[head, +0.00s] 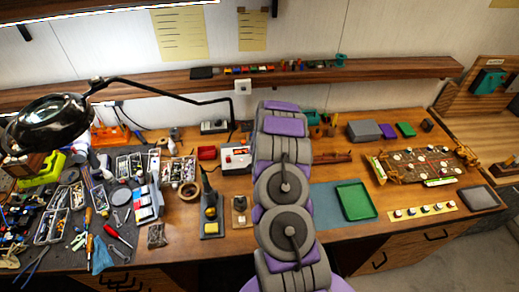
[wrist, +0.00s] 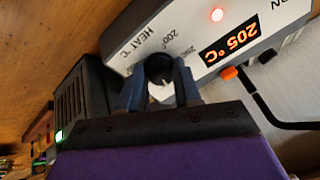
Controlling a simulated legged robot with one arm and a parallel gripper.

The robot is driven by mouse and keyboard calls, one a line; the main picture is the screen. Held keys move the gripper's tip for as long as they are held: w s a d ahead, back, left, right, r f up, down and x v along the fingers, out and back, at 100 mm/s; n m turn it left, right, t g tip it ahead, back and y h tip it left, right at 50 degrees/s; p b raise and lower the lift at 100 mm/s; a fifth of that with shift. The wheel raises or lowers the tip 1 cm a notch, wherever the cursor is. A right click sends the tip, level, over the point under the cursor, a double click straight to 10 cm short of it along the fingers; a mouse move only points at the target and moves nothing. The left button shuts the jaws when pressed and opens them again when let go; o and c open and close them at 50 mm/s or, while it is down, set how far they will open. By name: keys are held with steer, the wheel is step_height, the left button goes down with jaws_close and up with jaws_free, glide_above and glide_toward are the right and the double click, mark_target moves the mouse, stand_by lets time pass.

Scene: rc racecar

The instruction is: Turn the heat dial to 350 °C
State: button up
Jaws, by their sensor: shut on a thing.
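The heat dial (wrist: 158,70) is a dark knob with a pale pointer, on the white front of the heating station (wrist: 205,45). It sits beside the printed "HEAT °C" and scale numbers, which appear tilted in the wrist view. The station's lit orange display (wrist: 230,48) reads 205 °C. My gripper (wrist: 161,88) is shut on the dial, one finger on each side. In the head view the white and dark station (head: 235,157) stands just left of my arm, and my fingers are hidden there.
A red light (wrist: 217,15) glows on the station, and a cable runs from beside an orange connector (wrist: 229,73). A soldering iron in its stand (head: 210,215) is left of my arm. Tools crowd the left bench; a green tray (head: 356,201) lies to the right.

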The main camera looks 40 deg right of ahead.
steer(key=shift+w+r+m+p, duration=0.1)
steer(key=shift+r+m+p, duration=0.1)
steer(key=shift+m+p, duration=0.85)
steer(key=shift+f, duration=0.1)
steer(key=o, duration=1)
steer(key=shift+o, duration=0.2)
steer(key=v, duration=1.7)
steer(key=shift+w+a, duration=0.1)
steer(key=shift+a, duration=0.05)
